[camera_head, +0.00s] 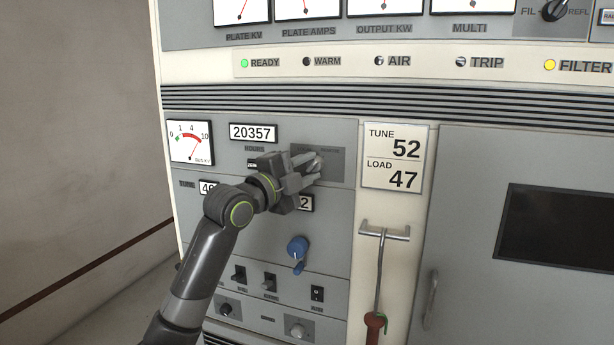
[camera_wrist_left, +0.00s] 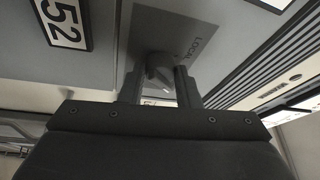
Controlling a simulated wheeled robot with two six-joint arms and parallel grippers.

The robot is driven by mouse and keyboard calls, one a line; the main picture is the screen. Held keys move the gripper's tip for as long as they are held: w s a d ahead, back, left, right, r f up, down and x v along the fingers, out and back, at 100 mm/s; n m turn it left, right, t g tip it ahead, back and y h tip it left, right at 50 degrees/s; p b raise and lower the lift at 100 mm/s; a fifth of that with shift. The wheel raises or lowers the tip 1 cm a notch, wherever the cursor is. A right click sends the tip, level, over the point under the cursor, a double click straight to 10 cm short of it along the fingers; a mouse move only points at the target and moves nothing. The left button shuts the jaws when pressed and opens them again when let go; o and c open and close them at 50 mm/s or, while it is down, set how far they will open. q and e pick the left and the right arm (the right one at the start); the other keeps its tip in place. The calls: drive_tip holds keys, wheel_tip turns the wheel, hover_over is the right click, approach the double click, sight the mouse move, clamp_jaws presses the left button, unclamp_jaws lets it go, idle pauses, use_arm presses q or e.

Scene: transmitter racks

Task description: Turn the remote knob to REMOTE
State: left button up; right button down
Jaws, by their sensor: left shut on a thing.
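The remote knob sits on a dark grey plate (camera_head: 333,172) on the transmitter's upper panel, right of the 20357 hours counter. My left gripper (camera_head: 314,168) reaches this plate from the lower left and is shut on the knob. In the left wrist view the grey knob (camera_wrist_left: 159,68) shows between the two fingers, and the plate (camera_wrist_left: 165,30) bears the word LOCAL to one side. The fingers hide part of the knob, and I cannot tell which way its pointer faces. My right gripper is not in view.
A blue knob (camera_head: 298,247) sits below my left gripper, with several small switches under it. To the right are a TUNE 52 / LOAD 47 card (camera_head: 394,158) and a hanging tool with a red handle (camera_head: 374,325). Indicator lamps run above.

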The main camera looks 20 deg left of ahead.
use_arm(q)
drive_tip(key=shift+m, duration=0.6)
drive_tip(key=o, duration=1)
drive_tip(key=shift+c, duration=0.2)
drive_tip(key=shift+a, duration=0.1)
drive_tip(key=b+v, duration=0.5)
drive_tip(key=v, duration=1.2)
drive_tip(key=shift+a+r, duration=0.15)
drive_tip(key=shift+r, duration=0.15)
drive_tip(key=shift+s, duration=0.2)
